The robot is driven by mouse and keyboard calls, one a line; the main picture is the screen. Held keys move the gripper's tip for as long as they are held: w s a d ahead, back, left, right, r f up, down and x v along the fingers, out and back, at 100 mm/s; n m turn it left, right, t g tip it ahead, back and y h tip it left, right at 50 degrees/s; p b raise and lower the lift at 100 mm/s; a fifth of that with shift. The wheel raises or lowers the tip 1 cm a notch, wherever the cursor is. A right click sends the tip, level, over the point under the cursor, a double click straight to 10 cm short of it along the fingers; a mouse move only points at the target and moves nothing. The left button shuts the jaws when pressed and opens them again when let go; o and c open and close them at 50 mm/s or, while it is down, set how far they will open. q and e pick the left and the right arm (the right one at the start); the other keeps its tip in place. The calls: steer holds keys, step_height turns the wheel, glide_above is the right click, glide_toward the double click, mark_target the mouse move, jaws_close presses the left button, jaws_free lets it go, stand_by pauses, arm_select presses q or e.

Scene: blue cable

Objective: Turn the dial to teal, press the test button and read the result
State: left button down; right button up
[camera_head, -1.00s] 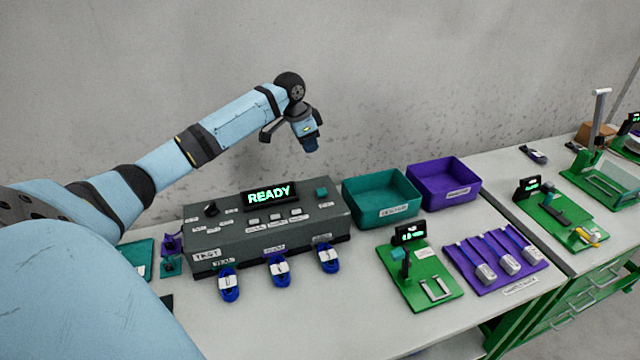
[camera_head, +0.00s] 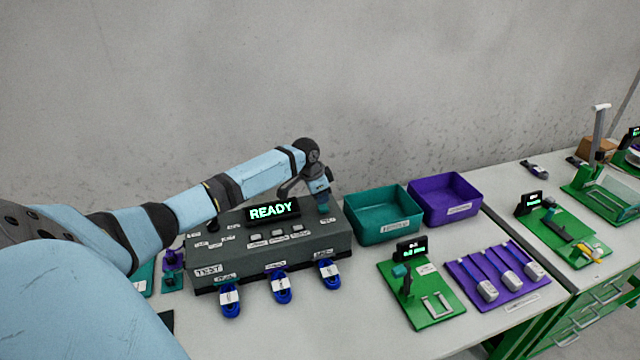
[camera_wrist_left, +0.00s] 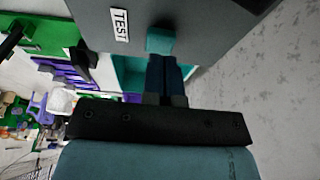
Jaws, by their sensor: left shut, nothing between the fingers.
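The dark grey test box (camera_head: 275,248) sits on the bench, its display (camera_head: 272,211) glowing READY. My left gripper (camera_head: 323,200) is shut and empty, pointing down over the right end of the box top. In the left wrist view its closed fingers (camera_wrist_left: 166,72) reach the teal test button (camera_wrist_left: 160,40), next to a TEST label (camera_wrist_left: 120,24). I cannot tell whether they touch it or whether it is pressed. My right gripper is not in view.
Several blue cable coils (camera_head: 282,289) lie along the box's front. A teal bin (camera_head: 385,228) and a purple bin (camera_head: 446,210) stand to its right. A green fixture (camera_head: 440,309) and a purple rack (camera_head: 497,277) are in front of them. A wall is behind.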

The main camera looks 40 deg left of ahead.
mark_target(322, 207)
arm_select(q)
steer(key=shift+f, duration=0.45)
steer(key=shift+f+p, duration=0.3)
steer(key=shift+f, duration=0.45)
steer(key=shift+s+d+f, duration=0.1)
steer(key=shift+s+f, duration=0.05)
steer(key=shift+f, duration=0.15)
steer(key=v, duration=1.4)
steer(key=shift+r+b, duration=0.25)
steer(key=shift+b, duration=0.05)
